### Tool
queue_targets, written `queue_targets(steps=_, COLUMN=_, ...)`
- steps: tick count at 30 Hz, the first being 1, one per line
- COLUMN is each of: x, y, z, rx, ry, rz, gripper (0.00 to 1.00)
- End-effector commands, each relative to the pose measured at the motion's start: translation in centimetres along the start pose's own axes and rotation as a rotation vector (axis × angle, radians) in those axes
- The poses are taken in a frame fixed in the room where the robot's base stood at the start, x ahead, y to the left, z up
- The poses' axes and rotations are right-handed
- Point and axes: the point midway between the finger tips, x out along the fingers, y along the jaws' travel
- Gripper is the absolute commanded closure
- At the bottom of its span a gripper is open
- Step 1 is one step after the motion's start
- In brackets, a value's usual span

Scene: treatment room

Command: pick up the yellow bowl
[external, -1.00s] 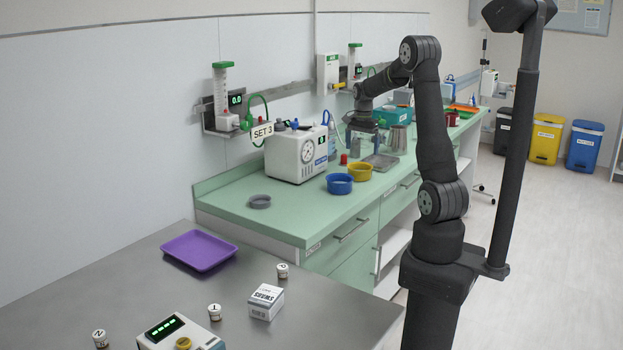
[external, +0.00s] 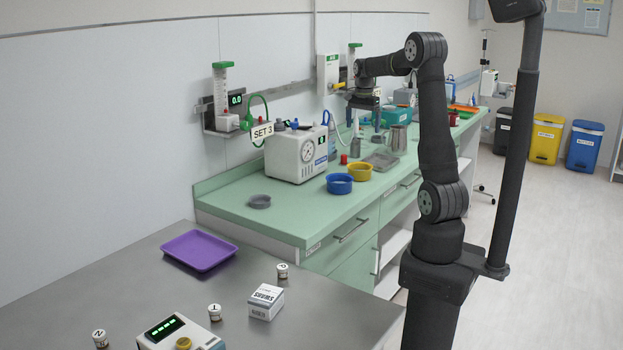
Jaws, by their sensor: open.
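The yellow bowl (external: 360,172) stands upright on the green counter, just right of and behind a blue bowl (external: 339,184). The two bowls are close together. My gripper (external: 364,122) hangs over the counter, pointing down, above and behind the yellow bowl and apart from it. It is open and I see nothing held in it. The fingertips are small and dark at this distance.
A white suction unit (external: 297,154) stands left of the bowls, and a small red item (external: 343,159) is behind them. A metal tray (external: 381,161) and a metal canister (external: 399,138) stand to the right. The front-left counter (external: 285,215) is mostly clear.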

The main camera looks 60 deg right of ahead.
Motion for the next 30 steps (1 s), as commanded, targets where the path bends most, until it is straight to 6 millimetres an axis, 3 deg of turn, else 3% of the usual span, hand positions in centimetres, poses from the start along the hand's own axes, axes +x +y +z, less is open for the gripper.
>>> queue_targets(steps=12, x=0.1, y=-0.1, z=0.1, rx=0.0, ry=0.0, rz=0.001, gripper=0.0)
queue_targets(steps=18, x=1.8, y=-0.8, z=0.7, rx=0.0, ry=-0.001, rz=0.001, gripper=0.0)
queue_targets(steps=23, x=4.5, y=-0.7, z=0.7, rx=0.0, ry=-0.003, rz=0.004, gripper=0.0)
queue_targets(steps=30, x=9.8, y=-0.7, z=0.7, rx=0.0, ry=-0.003, rz=0.004, gripper=0.0)
